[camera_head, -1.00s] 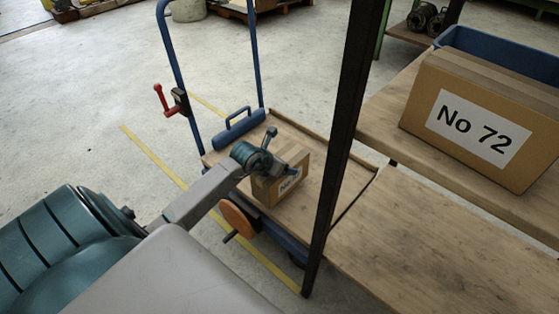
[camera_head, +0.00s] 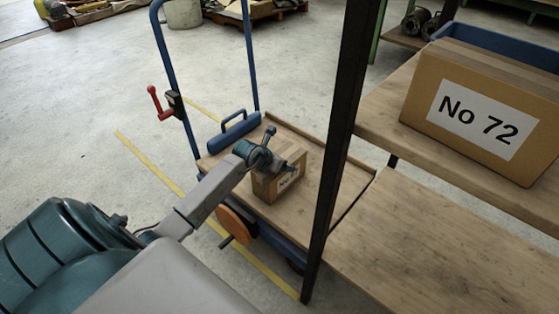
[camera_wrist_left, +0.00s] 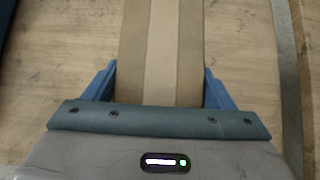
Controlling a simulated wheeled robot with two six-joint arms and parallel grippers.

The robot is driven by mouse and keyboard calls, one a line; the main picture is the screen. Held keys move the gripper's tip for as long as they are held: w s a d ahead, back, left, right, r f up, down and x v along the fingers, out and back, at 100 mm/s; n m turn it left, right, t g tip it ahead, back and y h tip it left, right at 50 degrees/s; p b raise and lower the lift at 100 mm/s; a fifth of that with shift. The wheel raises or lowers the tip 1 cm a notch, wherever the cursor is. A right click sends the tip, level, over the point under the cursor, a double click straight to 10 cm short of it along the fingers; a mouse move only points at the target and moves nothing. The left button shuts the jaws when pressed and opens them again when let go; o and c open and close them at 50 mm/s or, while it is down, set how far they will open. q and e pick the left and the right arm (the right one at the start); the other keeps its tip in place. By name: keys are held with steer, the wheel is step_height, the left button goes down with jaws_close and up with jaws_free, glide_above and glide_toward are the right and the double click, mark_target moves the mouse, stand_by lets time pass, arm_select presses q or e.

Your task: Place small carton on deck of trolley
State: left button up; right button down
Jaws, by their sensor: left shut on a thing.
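The small carton (camera_head: 267,187) is brown with a white label on its side. It is at the wooden deck (camera_head: 303,212) of the trolley, near the middle; I cannot tell for certain whether its base touches the deck. My left gripper (camera_head: 272,165) is shut on the carton from above, and partly covers its top. In the left wrist view the carton (camera_wrist_left: 162,50), with a pale tape strip, lies between the two blue fingers (camera_wrist_left: 160,88), with the deck's wood behind it. My right gripper is not in view.
A dark post (camera_head: 343,130) stands in front of the deck's right part. A large No 72 carton (camera_head: 440,95) stands on the wooden shelf (camera_head: 385,125) to the right.

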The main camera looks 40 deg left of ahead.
arm_select(q)
steer(key=o, duration=2)
steer(key=shift+o, duration=0.2)
steer(key=shift+r, duration=0.1)
steer(key=p+v, duration=0.3)
steer(key=v, duration=0.9)
